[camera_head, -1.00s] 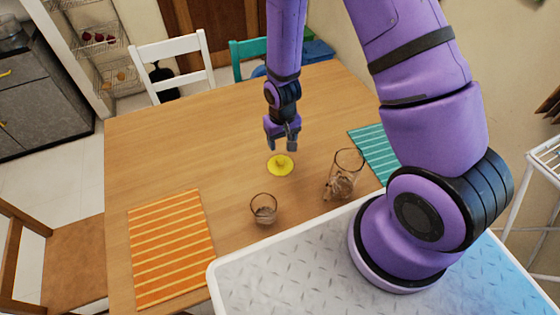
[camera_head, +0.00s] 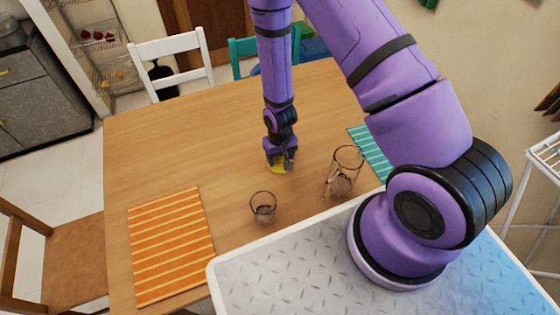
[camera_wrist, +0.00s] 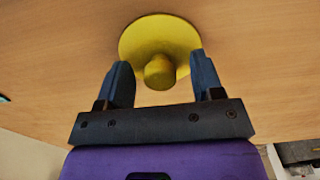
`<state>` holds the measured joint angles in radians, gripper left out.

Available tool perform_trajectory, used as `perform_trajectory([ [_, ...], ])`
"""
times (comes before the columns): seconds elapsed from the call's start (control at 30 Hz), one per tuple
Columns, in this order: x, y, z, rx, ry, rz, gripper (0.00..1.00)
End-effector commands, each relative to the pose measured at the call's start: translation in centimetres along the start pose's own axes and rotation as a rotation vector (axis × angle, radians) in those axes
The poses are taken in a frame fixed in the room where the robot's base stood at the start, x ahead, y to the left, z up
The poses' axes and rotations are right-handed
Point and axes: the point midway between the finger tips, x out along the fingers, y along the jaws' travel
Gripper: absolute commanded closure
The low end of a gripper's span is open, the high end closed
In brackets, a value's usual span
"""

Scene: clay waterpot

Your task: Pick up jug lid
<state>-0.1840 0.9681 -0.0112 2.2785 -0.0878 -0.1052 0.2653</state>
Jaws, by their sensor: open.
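The yellow jug lid (camera_head: 285,168) lies on the wooden table and is partly hidden by my gripper (camera_head: 280,165) in the head view. In the wrist view the round lid (camera_wrist: 150,40) shows its knob (camera_wrist: 159,72) pointing toward my gripper (camera_wrist: 160,82). The two dark fingers are open, one on each side of the knob, with visible gaps between them and it. The glass jug (camera_head: 343,172) stands upright on the table to the right of my gripper.
A small glass (camera_head: 263,208) stands in front of the lid, near the table's front. An orange striped mat (camera_head: 170,245) lies at the left and a teal mat (camera_head: 372,150) at the right. The table's (camera_head: 190,135) back left is clear.

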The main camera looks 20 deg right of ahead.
Motion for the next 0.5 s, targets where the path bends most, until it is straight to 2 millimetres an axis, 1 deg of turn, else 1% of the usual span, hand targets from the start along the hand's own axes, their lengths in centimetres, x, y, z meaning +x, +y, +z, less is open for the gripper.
perform_trajectory([
  [0.27, 0.27, -0.01, -0.01, 0.0, 0.0, 0.0, 0.39],
  [0.3, 0.27, -0.01, -0.01, 0.0, 0.0, 0.0, 0.44],
  [0.37, 0.26, -0.01, -0.01, 0.0, 0.0, 0.0, 0.58],
  [0.4, 0.26, -0.01, 0.0, 0.0, 0.0, 0.0, 0.67],
  [0.47, 0.26, -0.01, -0.01, 0.0, 0.0, 0.0, 0.8],
  [0.5, 0.25, -0.01, 0.0, 0.0, 0.0, 0.0, 0.9],
])
